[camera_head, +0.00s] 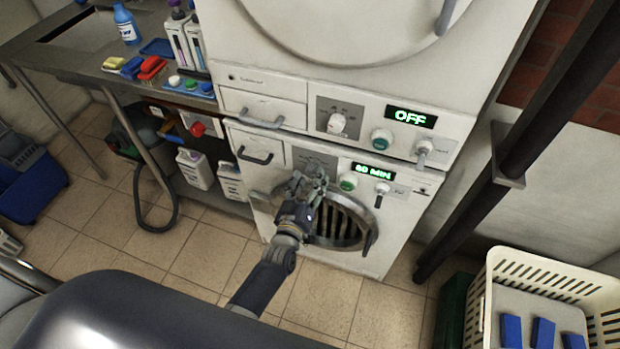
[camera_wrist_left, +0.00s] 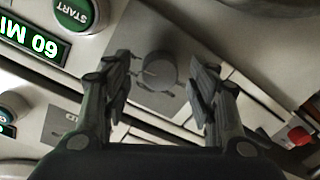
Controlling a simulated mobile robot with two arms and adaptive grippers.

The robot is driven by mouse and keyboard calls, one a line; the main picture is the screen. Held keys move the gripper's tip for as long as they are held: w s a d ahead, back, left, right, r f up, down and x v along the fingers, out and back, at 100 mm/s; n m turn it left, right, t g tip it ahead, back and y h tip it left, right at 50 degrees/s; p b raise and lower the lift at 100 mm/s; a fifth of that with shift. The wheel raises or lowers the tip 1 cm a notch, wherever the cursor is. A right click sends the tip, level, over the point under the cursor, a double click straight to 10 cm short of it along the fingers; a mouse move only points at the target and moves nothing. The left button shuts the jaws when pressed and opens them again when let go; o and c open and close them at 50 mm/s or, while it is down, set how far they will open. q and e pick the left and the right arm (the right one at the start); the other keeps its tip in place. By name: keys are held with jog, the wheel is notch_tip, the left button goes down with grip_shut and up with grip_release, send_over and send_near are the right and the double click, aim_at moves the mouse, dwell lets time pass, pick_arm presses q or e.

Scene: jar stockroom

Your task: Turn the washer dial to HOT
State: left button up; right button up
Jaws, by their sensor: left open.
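The washer, the lower machine (camera_head: 375,240) of a white stack, has a control panel with a lit display (camera_head: 374,172) that seems to read 60 MIN. Its round grey dial (camera_wrist_left: 158,71) shows in the left wrist view, on a grey plate between my fingers, with a pale pointer line. The dial's setting words are not legible. In the head view my left gripper (camera_head: 308,184) is in front of this panel and hides most of the dial. The left gripper is open; its fingers (camera_wrist_left: 160,92) are on either side of the dial, with visible gaps. My right gripper is not in view.
A green START button (camera_head: 348,182) and a lever (camera_head: 382,190) are beside the dial. The upper machine has its own dial (camera_head: 337,123) and an OFF display (camera_head: 410,117). A drawer handle (camera_head: 255,157) protrudes at left. A dark pipe (camera_head: 480,190) and white basket (camera_head: 489,290) are at right.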

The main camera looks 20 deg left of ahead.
pick_arm(q)
jog(key=s, duration=1.1)
jog(key=shift+r, duration=0.15)
jog(key=shift+s, duration=0.1)
